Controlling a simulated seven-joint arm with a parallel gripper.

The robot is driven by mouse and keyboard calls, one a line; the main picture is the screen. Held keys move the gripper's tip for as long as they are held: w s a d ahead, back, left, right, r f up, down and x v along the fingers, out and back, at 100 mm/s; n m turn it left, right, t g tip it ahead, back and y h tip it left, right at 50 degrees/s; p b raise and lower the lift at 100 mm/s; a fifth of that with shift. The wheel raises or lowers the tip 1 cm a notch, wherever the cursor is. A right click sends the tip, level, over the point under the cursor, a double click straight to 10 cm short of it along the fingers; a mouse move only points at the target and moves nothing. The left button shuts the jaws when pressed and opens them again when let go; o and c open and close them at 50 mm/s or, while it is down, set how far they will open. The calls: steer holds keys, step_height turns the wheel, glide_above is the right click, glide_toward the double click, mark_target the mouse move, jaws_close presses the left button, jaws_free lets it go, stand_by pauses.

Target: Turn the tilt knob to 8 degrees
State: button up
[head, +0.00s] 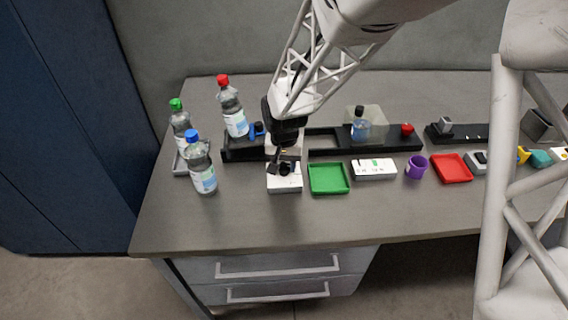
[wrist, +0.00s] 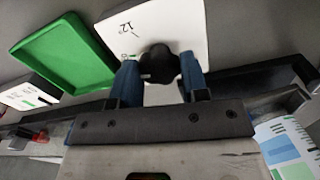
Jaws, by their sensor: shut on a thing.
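The tilt knob (wrist: 160,63) is a dark lobed knob on a white box with printed numbers, of which "12" can be read in the wrist view. The white box (wrist: 185,22) also shows in the head view (head: 285,184), standing on the table in front of the black machine. My gripper (wrist: 160,80) is shut on the knob, with a blue finger on each side of it. In the head view my gripper (head: 283,160) comes down onto the box from above. The knob's pointer and most of the scale are hidden, so I cannot read the angle.
A green tray (head: 328,179) lies right of the box, then a white panel (head: 374,169), a purple cup (head: 416,167) and a red tray (head: 452,168). Bottles stand at left, the closest blue-capped (head: 203,168). The black machine (head: 400,141) runs behind. The table front is clear.

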mark_target(284, 166)
steer(key=shift+r, duration=0.1)
stand_by(0.3)
steer(key=o, duration=0.9)
steer(key=shift+r, duration=3.8)
steer(key=shift+r, duration=0.1)
